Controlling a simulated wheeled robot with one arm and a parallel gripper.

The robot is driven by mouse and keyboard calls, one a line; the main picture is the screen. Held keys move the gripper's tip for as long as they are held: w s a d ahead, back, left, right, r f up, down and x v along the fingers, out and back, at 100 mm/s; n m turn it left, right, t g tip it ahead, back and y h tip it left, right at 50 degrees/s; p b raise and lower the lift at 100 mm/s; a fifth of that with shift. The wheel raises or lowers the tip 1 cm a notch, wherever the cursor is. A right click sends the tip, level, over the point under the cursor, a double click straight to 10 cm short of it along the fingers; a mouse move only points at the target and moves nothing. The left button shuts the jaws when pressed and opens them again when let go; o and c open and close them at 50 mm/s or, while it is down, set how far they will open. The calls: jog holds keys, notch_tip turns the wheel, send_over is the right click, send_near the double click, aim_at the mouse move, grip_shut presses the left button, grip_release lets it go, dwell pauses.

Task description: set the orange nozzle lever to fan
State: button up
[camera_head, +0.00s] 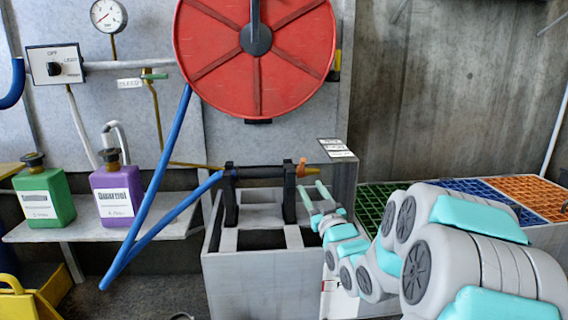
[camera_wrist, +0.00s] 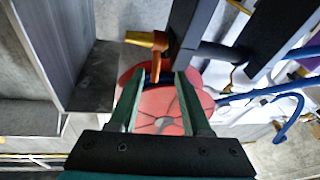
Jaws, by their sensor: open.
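The orange nozzle lever (camera_head: 301,167) sits on the right part of the wand (camera_head: 260,171), which lies across two black upright holders (camera_head: 231,195) on a grey stand (camera_head: 255,270). The wand ends at a yellow tip on the right. In the wrist view the lever (camera_wrist: 156,66) shows between the fingertips, beside the orange-yellow nozzle end (camera_wrist: 140,38). My gripper (camera_head: 312,190) is open, with its two green fingers just below and right of the lever. In the wrist view the open fingers (camera_wrist: 159,76) show a gap around the lever; contact cannot be told.
A small label card (camera_head: 335,147) with several panels is at the stand's back right. A blue hose (camera_head: 160,185) runs from the red reel (camera_head: 225,60) to the wand. Purple (camera_head: 113,195) and green (camera_head: 45,197) jugs stand on the left shelf. Coloured grates (camera_head: 525,188) lie at right.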

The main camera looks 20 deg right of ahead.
aim_at(299, 167)
jog(key=shift+t, duration=0.9)
jog(key=x, duration=0.4)
jog(key=r+x, duration=0.1)
jog(key=x, duration=0.7)
jog(key=shift+s+d+r, duration=0.1)
jog(key=shift+r, duration=0.3)
grip_shut()
dwell(0.4)
